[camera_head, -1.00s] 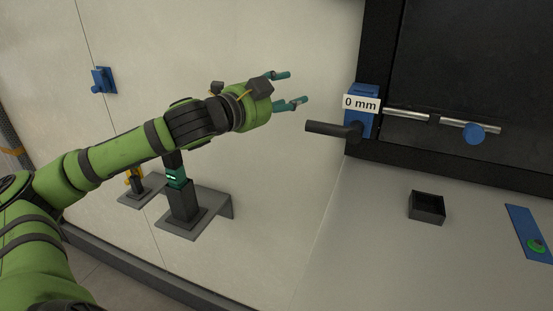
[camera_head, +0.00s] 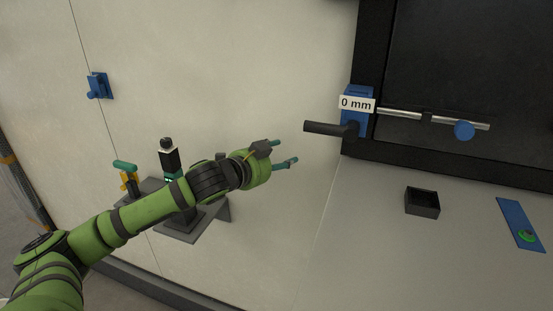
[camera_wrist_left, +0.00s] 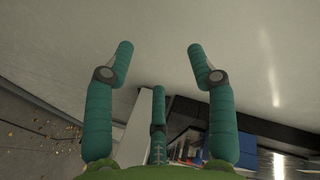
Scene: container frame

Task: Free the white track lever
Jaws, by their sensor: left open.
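No lever that is plainly white shows. A black lever handle (camera_head: 330,128) sticks out to the left from a blue block (camera_head: 357,97) on the dark frame; a white "0 mm" label (camera_head: 356,104) is on the block. A metal rod (camera_head: 400,112) runs right from there to a blue knob (camera_head: 464,130). My left gripper (camera_head: 285,152) is open and empty, left of and a little below the black handle, apart from it. Its spread teal fingers also show in the left wrist view (camera_wrist_left: 160,52) with nothing between them. My right gripper is out of view.
A small black open box (camera_head: 422,203) and a blue plate with a green button (camera_head: 521,224) are on the pale surface at right. Beside my left arm stand a black post with a white band (camera_head: 168,155) and a yellow-teal handle (camera_head: 126,172). A blue fitting (camera_head: 98,86) is on the wall.

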